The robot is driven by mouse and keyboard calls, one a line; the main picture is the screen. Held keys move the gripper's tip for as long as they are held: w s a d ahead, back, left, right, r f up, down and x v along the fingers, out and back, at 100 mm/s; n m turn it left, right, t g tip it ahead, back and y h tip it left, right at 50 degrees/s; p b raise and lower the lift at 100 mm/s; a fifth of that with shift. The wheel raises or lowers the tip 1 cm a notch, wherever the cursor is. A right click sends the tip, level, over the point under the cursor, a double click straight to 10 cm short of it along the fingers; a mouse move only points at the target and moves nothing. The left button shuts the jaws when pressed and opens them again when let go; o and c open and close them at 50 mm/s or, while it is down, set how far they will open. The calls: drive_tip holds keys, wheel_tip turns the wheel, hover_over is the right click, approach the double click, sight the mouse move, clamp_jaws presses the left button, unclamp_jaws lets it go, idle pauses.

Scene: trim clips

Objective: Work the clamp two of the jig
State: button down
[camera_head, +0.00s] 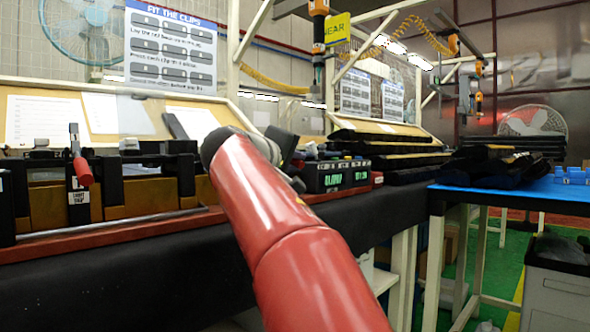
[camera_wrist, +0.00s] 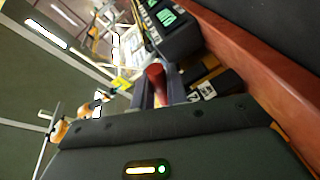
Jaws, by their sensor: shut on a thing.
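The jig (camera_head: 130,209) is a long wooden and black fixture on the dark bench at left. One clamp (camera_head: 82,168) with a red handle stands on it, handle tilted, clear of my gripper. In the wrist view my gripper (camera_wrist: 162,90) is shut around a red clamp handle (camera_wrist: 156,73), whose tip shows past the dark gripper body. A white label (camera_wrist: 203,92) sits beside it; I take this as clamp two, though the label is hard to read. In the head view my red arm hides the gripper and this clamp.
A black box with green digits (camera_head: 342,176) stands right of my arm and shows in the wrist view. Boards with papers (camera_head: 45,120) rise behind the jig. A blue-topped table (camera_head: 510,195) is at right. Tools hang overhead.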

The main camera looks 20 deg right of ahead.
drive_tip(key=shift+f, duration=0.15)
idle(0.3)
drive_tip(key=c, duration=1.4)
unclamp_jaws()
drive_tip(key=shift+a, duration=0.1)
drive_tip(key=v, duration=0.7)
drive_tip(key=shift+s+a, duration=0.2)
drive_tip(key=shift+a, duration=0.05)
drive_tip(key=shift+s, duration=0.1)
